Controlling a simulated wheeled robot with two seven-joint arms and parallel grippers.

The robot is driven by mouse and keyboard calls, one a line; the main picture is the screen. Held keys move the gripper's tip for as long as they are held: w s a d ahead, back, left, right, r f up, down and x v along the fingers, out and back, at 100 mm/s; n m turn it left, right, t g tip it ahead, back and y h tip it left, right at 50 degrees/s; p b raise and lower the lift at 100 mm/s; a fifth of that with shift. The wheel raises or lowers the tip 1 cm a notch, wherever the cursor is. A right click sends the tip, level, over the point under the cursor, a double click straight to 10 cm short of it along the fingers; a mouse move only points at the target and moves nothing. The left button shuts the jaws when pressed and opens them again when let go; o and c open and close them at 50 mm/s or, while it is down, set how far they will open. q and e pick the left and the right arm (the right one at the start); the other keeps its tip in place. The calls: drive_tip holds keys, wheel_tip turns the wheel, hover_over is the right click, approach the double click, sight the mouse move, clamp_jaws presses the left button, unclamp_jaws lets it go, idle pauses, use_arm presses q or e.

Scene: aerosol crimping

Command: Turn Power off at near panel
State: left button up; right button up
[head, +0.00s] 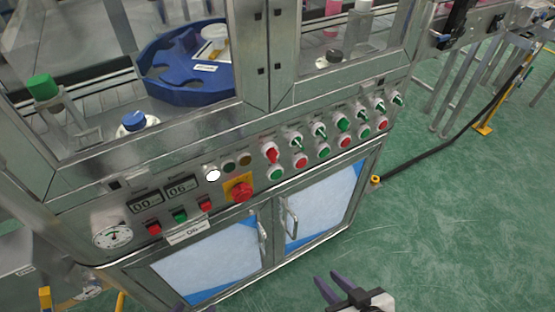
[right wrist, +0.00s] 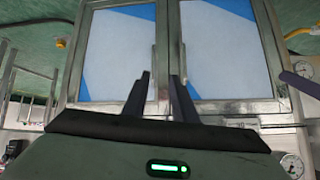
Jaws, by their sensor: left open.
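The near control panel (head: 130,190) runs along the front of the machine in the head view. Labels are too small to read, so I cannot tell which control is Power.
Cabinet doors (head: 205,265) with upright handles (head: 290,218) are below the panel. A blue turntable (head: 165,85) is behind glass. Green floor (head: 440,210) at right is mostly clear, with a black cable (head: 440,145).

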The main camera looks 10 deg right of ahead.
drive_tip(key=w+a+r+m+t+y+b, duration=0.2)
drive_tip(key=w+a+r+t+b, duration=0.15)
drive_tip(key=w+r, duration=0.6)
drive_tip(key=m+t+y+b, duration=0.1)
drive_tip(key=t+y, duration=0.1)
drive_tip(key=t, duration=0.2)
approach(277, 158)
drive_tip(key=shift+g, duration=0.25)
drive_tip(key=x, duration=0.7)
drive_tip(key=shift+w+r, duration=0.15)
drive_tip(key=shift+r, duration=0.15)
use_arm(q)
drive_tip(key=shift+w+d+f, duration=0.2)
drive_tip(key=shift+d+f, duration=0.2)
drive_tip(key=shift+f, duration=0.3)
drive_tip(key=shift+w+d+f, duration=0.15)
drive_tip(key=shift+d+f, duration=0.2)
drive_tip(key=shift+f, duration=0.35)
use_arm(e)
drive_tip(key=shift+w+a, duration=0.3)
drive_tip(key=shift+w, duration=0.35)
drive_tip(key=shift+c, duration=0.5)
use_arm(q)
drive_tip(key=shift+w, duration=0.1)
use_arm(e)
clamp_jaws()
